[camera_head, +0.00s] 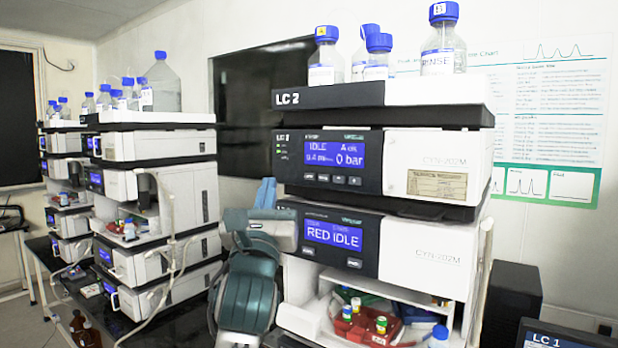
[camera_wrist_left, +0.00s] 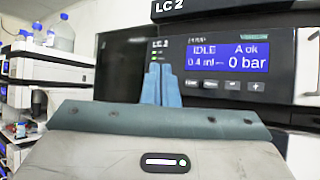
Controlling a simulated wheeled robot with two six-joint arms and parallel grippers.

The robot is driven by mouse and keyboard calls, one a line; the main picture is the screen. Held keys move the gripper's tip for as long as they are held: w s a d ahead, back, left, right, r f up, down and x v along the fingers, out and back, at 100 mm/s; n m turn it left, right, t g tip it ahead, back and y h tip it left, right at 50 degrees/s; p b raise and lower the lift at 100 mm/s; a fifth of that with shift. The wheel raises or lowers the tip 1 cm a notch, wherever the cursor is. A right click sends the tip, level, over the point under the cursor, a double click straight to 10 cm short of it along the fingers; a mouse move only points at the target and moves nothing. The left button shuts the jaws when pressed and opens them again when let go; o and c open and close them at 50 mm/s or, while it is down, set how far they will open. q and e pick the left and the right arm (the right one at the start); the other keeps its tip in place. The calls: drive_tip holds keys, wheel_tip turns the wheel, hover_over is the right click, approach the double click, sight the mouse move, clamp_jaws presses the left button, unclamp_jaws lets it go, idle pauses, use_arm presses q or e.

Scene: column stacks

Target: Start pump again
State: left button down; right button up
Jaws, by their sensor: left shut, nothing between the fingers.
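The LC 2 pump module (camera_head: 430,165) has a dark front with a blue display (camera_head: 335,154) reading IDLE, A ok and 0 bar. The flow figure is blurred, about 0.4. A row of small buttons (camera_head: 331,179) lies under the display. The display also shows in the left wrist view (camera_wrist_left: 241,56), with the button row (camera_wrist_left: 222,85) below it. My left gripper (camera_head: 266,190) is shut and empty, its blue fingers pointing up, just left of the pump front. In the left wrist view its fingertips (camera_wrist_left: 160,66) appear left of the display and buttons. Whether they touch is unclear. My right gripper is not in view.
Below the pump, another module (camera_head: 430,255) reads RED IDLE, above an open bay with a red vial tray (camera_head: 358,327). Blue-capped bottles (camera_head: 443,50) stand on top. Another instrument stack (camera_head: 160,215) stands at left. A screen labelled LC 1 (camera_head: 560,338) is at lower right.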

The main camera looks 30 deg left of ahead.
sight(310, 176)
use_arm(q)
drive_tip(key=shift+w, duration=0.1)
drive_tip(key=w, duration=0.2)
drive_tip(key=w+b, duration=0.1)
drive_tip(key=w, duration=0.5)
drive_tip(key=shift+w+d+b, duration=0.25)
drive_tip(key=shift+d+b, duration=0.1)
drive_tip(key=shift+w, duration=0.1)
idle(1.1)
idle(0.5)
drive_tip(key=shift+w+p, duration=0.3)
drive_tip(key=shift+p, duration=0.15)
drive_tip(key=shift+w, duration=0.1)
